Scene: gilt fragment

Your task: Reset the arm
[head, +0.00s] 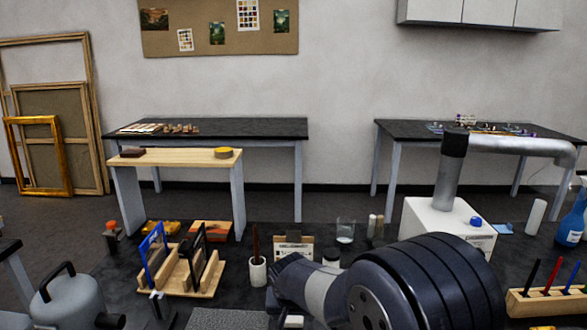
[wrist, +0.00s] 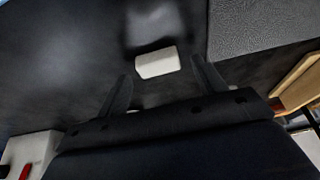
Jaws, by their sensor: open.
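My gripper (wrist: 161,67) shows in the wrist view with its two dark fingers spread apart. A small white block (wrist: 157,64) lies on the black worktop beyond the fingertips, in line with the gap between them. The fingers do not appear to hold it. In the head view my dark arm fills the lower middle and reaches left over the worktop; I cannot make out the fingers there. A small white object (head: 293,321) shows below the arm in that view and may be the same block.
A grey textured mat (head: 226,319) lies left of the arm, behind it a wooden rack (head: 180,280) with blue and black frames. A brush cup (head: 258,271), glass beaker (head: 345,230), white extractor box (head: 440,222), pen holder (head: 545,300) and blue bottle (head: 571,222) crowd the worktop.

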